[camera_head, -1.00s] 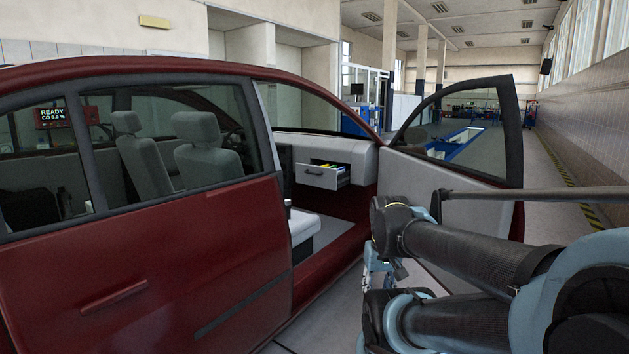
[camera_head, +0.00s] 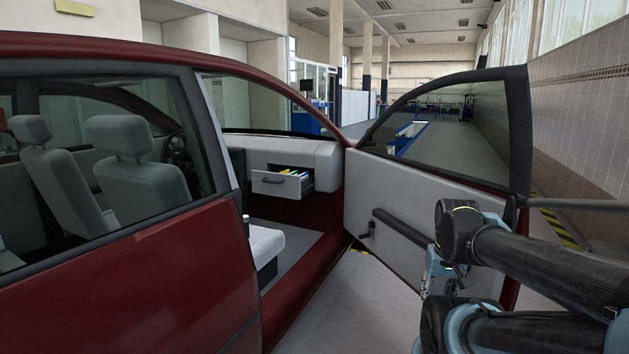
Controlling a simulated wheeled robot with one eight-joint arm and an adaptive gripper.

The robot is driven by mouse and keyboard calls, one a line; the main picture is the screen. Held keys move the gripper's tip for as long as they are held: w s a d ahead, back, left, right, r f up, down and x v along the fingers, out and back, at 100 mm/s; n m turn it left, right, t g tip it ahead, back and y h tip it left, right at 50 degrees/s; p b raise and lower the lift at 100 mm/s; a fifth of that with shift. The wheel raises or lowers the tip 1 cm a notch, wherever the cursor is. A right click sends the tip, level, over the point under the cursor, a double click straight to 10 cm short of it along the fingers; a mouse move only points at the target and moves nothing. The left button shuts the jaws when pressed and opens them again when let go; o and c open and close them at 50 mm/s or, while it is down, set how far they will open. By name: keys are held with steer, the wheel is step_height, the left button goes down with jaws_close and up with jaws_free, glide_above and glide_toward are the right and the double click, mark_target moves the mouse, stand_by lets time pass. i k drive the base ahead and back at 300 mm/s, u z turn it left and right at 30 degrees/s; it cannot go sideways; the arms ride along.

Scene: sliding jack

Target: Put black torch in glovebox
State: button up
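The glovebox (camera_head: 277,184) is pulled out like a drawer from the pale dashboard of the red car, at the middle of the view. Yellow and blue items show inside it. A small dark upright object (camera_head: 246,224) stands at the near edge of the front seat; it may be the black torch, but it is too small and partly hidden to tell. My gripper (camera_head: 437,282) is at the lower right, outside the car in front of the open door. It is partly hidden by my arm, and its fingers cannot be made out.
The open car door (camera_head: 385,205) stands to the right of the doorway, behind my arm. The red rear side of the car (camera_head: 130,270) fills the left. The pale front seat (camera_head: 265,243) shows through the doorway. The floor (camera_head: 340,310) between the car and my arm is clear.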

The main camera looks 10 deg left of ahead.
mark_target(271, 182)
steer(key=u, duration=0.05)
steer(key=i, duration=1.4)
steer(key=u, duration=0.7)
